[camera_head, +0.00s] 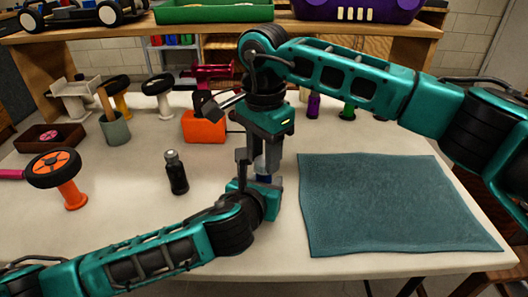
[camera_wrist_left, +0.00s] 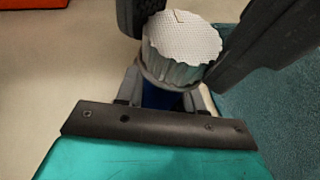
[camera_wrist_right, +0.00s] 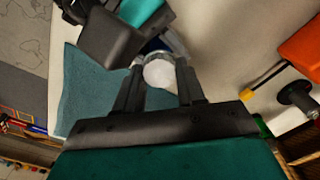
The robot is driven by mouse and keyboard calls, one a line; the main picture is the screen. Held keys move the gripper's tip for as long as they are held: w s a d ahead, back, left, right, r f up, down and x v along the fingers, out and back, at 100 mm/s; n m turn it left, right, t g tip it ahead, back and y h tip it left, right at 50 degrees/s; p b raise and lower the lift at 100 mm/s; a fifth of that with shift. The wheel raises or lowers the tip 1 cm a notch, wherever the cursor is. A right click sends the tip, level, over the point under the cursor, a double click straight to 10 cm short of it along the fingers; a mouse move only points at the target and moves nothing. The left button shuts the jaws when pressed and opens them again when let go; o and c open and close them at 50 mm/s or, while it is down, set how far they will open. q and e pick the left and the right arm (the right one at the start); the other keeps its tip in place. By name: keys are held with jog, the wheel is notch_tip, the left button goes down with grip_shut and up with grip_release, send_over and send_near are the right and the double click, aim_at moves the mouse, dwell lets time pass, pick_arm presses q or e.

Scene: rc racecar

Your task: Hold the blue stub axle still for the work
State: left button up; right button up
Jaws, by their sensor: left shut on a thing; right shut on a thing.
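The blue stub axle (camera_head: 264,178) stands upright, mostly hidden between the grippers. My left gripper (camera_head: 262,182) is low over the table and shut on it; the left wrist view shows a blue part (camera_wrist_left: 160,97) between the fingers. A pale, ridged round piece (camera_wrist_left: 182,40) sits directly above the blue part; it shows as a white disc in the right wrist view (camera_wrist_right: 159,74). My right gripper (camera_head: 259,155) points down from above, its dark fingers shut on this pale piece. Whether the piece is fully seated on the axle cannot be told.
A teal mat (camera_head: 390,205) lies to the right. A small dark bottle (camera_head: 176,172) and a wheel on an orange stand (camera_head: 64,178) are to the left. An orange block (camera_head: 204,127) stands behind. Table between bottle and wheel is clear.

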jog(key=c, duration=0.5)
jog(key=shift+o, duration=0.2)
